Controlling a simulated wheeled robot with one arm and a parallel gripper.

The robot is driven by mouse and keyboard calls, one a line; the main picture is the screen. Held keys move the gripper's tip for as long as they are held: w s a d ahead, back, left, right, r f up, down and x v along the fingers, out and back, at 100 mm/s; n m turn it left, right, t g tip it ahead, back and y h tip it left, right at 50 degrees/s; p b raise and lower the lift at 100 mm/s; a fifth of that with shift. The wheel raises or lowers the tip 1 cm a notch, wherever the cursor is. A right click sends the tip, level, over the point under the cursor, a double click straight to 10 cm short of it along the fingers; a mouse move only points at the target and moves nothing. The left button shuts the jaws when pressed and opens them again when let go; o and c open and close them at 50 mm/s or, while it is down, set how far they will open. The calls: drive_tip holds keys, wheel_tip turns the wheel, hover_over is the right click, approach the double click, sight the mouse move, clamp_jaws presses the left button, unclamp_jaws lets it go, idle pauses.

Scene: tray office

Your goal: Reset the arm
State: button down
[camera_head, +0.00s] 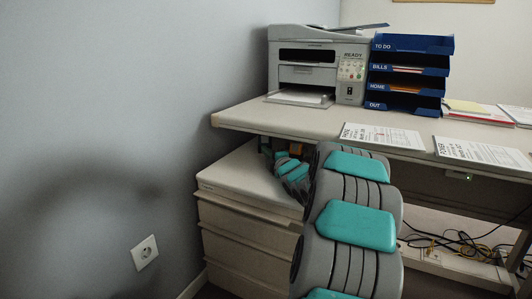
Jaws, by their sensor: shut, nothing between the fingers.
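My arm rises from the bottom of the head view in grey segments with teal pads and bends back under the front edge of the desk (290,127). My gripper (279,154) is at its far end, small and dark, above the top of the drawer cabinet (235,180). It is shut and empty. The fingers are hard to make out, and the near arm segments hide part of the wrist. I cannot tell whether the gripper touches the cabinet or the desk.
On the desk stand a grey printer (303,75), a blue tray stack (409,72), and two printed sheets (382,136) near the front edge. Loose cables (455,245) lie under the desk at right. A wall with a socket (144,252) is at left. The left floor side is clear.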

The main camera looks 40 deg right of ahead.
drive_tip(key=v, duration=0.7)
drive_tip(key=shift+s, duration=0.15)
